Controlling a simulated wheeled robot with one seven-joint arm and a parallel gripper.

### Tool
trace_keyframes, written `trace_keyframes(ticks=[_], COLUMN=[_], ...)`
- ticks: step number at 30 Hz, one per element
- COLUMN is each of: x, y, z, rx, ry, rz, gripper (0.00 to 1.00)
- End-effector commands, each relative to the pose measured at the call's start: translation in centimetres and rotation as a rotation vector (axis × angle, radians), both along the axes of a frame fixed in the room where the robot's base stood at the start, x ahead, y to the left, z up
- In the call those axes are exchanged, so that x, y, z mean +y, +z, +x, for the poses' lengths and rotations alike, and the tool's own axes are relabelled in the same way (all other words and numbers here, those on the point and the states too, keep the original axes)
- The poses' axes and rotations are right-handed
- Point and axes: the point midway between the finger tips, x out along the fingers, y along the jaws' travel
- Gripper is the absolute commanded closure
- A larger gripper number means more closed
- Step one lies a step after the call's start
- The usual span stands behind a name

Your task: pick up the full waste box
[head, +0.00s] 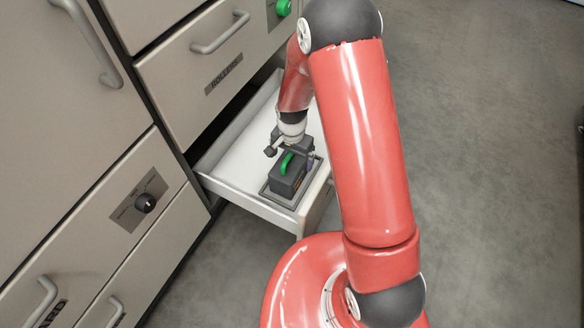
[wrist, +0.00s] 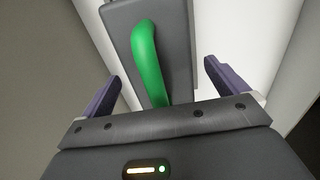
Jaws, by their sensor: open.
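The waste box (head: 287,178) is a dark grey box with a green handle (head: 287,161) on top. It stands in a dark tray (head: 283,199) near the front of an open white drawer. In the wrist view the box (wrist: 180,45) and its green handle (wrist: 148,60) lie straight ahead. My gripper (wrist: 160,80) is open, with its two purple-grey fingers on either side of the handle's line. No contact with the handle shows. In the head view my gripper is just behind and above the box, partly hidden. I cannot see how full the box is.
The open drawer (head: 235,160) has bare white floor left of the box. Above it is a closed drawer labelled ROLLERS (head: 222,75). The grey floor (head: 480,150) at the right is clear.

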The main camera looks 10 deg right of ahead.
Motion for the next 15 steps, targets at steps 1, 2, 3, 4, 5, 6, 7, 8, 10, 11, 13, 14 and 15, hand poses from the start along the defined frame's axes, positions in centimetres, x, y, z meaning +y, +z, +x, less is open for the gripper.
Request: trace_keyframes(ticks=[1, 2, 3, 4, 5, 6, 7, 8, 10, 11, 13, 14, 15], x=[-0.05, -0.05, -0.03, -0.03, -0.03, -0.02, -0.03, -0.03, -0.04, -0.04, -0.05, -0.05, -0.05], y=[-0.71, -0.96, -1.18, -1.28, -1.34, -1.36, -1.36, -1.35, -1.34, -1.33, -1.33, -1.33, -1.32], z=[-0.02, -0.02, 0.01, 0.03, 0.05, 0.05, 0.06, 0.06, 0.06, 0.07, 0.05, 0.05, 0.06], rx=[0.003, 0.003, 0.001, 0.0, -0.001, -0.001, -0.001, -0.001, -0.001, -0.001, -0.001, -0.001, -0.001], ry=[-0.001, -0.001, -0.001, -0.001, -0.001, -0.001, -0.001, -0.001, -0.001, -0.001, -0.001, -0.001, -0.001], rz=[-0.001, -0.001, 0.001, 0.0, 0.0, 0.0, 0.0, 0.0, 0.0, 0.0, 0.0, 0.0, 0.0], gripper=[0.02, 0.02, 0.02, 0.02, 0.02, 0.02, 0.02, 0.02, 0.02, 0.02, 0.11, 0.15, 0.2])
